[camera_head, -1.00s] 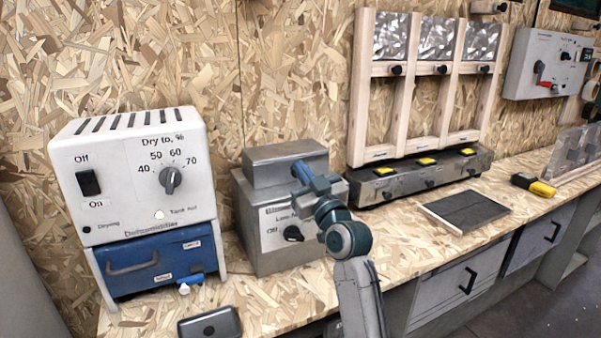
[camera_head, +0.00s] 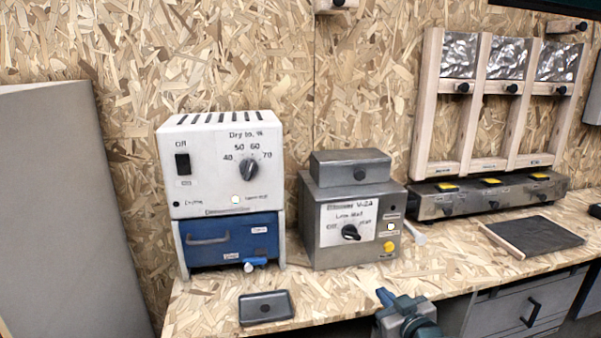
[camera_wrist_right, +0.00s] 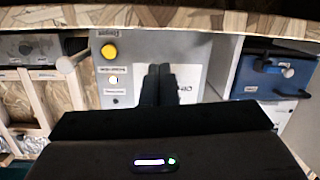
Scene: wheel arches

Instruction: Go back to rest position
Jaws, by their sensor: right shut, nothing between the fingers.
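My right gripper (camera_head: 385,297) is low in the head view, at the front edge of the bench, in front of the grey metal box and apart from it. Its blue fingers are together and hold nothing. In the right wrist view the shut dark fingers (camera_wrist_right: 157,86) overlap the front of the grey box (camera_wrist_right: 199,62), which appears upside down. In the head view the whole front of the grey box (camera_head: 350,237) shows, with a black knob and a yellow button. My left gripper is in no view.
A white dehumidifier (camera_head: 222,165) with a blue drawer (camera_head: 230,240) stands left of the box. A small dark tray (camera_head: 266,308) lies near the front edge. At right are a wooden rack (camera_head: 429,100) on a metal base and a dark board (camera_head: 535,239). Bare bench lies between.

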